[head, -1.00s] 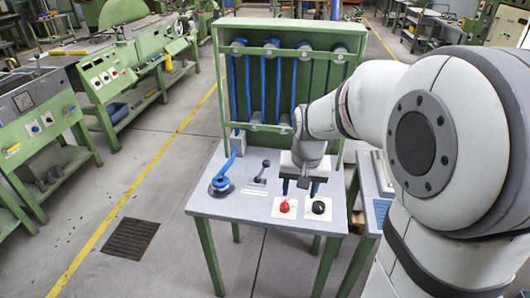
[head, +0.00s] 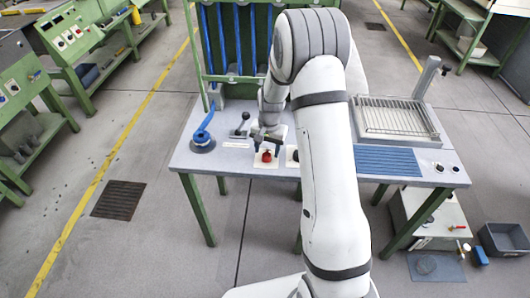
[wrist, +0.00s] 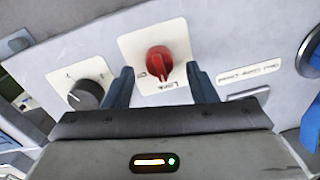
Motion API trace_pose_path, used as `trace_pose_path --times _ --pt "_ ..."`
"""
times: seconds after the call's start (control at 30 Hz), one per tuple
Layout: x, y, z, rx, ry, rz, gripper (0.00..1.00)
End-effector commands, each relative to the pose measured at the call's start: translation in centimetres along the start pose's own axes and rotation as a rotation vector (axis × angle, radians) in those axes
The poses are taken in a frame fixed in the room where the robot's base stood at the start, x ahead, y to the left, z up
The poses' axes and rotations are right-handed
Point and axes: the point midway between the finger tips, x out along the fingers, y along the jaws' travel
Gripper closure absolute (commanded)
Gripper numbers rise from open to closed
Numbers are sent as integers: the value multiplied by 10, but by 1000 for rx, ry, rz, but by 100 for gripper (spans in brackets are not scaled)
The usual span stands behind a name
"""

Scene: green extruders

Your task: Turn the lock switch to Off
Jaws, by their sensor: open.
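The lock switch is a red rotary knob (wrist: 158,62) on a white plate marked "Lock", which appears upside down in the wrist view. The knob's ridge lies roughly up-down in that picture. In the head view the red knob (head: 266,157) is near the table's front edge. My gripper (wrist: 160,72) is open, with one dark blue finger on each side of the knob and visible gaps. Its depth over the knob is unclear. In the head view my gripper (head: 268,136) is just behind and above the knob.
A black knob (wrist: 85,93) on its own plate is close beside one finger. A blue-handled lever (head: 203,138) and a black ball lever (head: 240,127) stand left on the table. A wire-rack tray (head: 393,116) is at right. My arm hides part of the table.

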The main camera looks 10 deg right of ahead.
Motion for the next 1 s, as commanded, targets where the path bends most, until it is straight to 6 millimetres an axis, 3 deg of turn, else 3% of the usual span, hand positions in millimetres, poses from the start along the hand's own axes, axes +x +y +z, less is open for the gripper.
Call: trace_pose_path --times 0.2,0.5,1.0 --pt "21 0 0 -2 -1 1 48" --pt "24 0 0 -2 0 0 48" --pt "24 -1 1 -3 0 0 89"
